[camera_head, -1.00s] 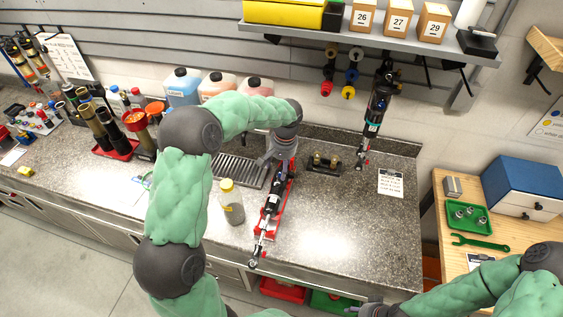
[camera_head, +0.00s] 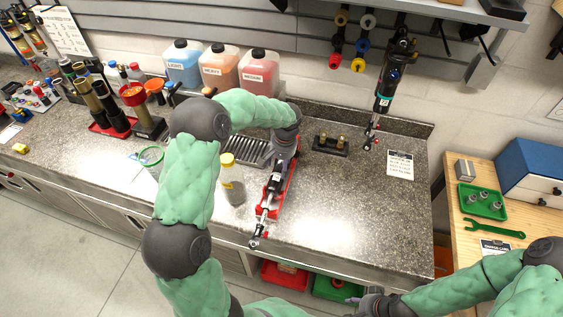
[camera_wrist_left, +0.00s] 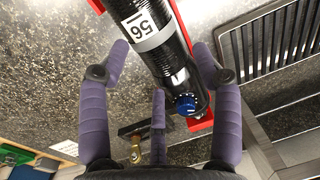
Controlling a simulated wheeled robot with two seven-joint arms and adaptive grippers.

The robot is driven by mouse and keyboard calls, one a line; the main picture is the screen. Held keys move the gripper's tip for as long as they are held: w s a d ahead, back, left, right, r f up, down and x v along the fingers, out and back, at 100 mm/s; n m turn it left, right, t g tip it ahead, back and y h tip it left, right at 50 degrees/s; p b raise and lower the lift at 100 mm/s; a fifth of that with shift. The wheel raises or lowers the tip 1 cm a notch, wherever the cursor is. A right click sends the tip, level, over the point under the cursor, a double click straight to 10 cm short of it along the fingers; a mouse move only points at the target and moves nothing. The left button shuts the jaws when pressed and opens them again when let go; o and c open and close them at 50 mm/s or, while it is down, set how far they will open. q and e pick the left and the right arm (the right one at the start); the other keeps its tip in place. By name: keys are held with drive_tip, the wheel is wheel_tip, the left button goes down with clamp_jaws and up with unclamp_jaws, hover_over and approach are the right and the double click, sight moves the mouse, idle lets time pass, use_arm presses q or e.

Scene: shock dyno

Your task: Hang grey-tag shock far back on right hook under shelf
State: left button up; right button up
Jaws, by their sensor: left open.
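A black shock (camera_head: 272,186) with a silver rod lies in a red cradle (camera_head: 289,191) on the counter. In the left wrist view the shock (camera_wrist_left: 172,62) shows a pale grey band marked 56 and a blue knob. My left gripper (camera_head: 284,152) is over its far end. Its fingers (camera_wrist_left: 162,62) are spread on both sides of the body, open, with gaps visible. Another shock (camera_head: 388,88) with a teal band hangs upright under the shelf (camera_head: 440,8). A black hook (camera_head: 446,38) shows right of it. My right gripper (camera_head: 374,302) is low at the front; its fingers are unclear.
Three fluid jugs (camera_head: 222,68) stand at the back. A yellow-capped jar (camera_head: 232,184) is close left of the cradle. A small black stand (camera_head: 330,147) and a white card (camera_head: 400,165) are to the right. The counter's right front is clear.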

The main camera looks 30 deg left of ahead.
sight(279, 169)
use_arm(q)
drive_tip(key=f+b, duration=0.1)
drive_tip(key=f, duration=0.1)
drive_tip(key=f+b, duration=0.2)
drive_tip(key=f, duration=0.1)
drive_tip(key=shift+s+f, duration=0.25)
drive_tip(key=shift+f, duration=0.1)
drive_tip(key=shift+a+f+b, duration=0.2)
drive_tip(key=shift+f+b, duration=0.25)
drive_tip(key=shift+a, duration=0.1)
drive_tip(key=shift+a+r, duration=0.1)
drive_tip(key=shift+r, duration=0.05)
drive_tip(key=shift+w+r, duration=0.1)
drive_tip(key=c, duration=1.1)
drive_tip(key=o, duration=0.8)
drive_tip(key=shift+w+a+r, duration=0.1)
drive_tip(key=shift+r, duration=0.05)
drive_tip(key=c, duration=0.8)
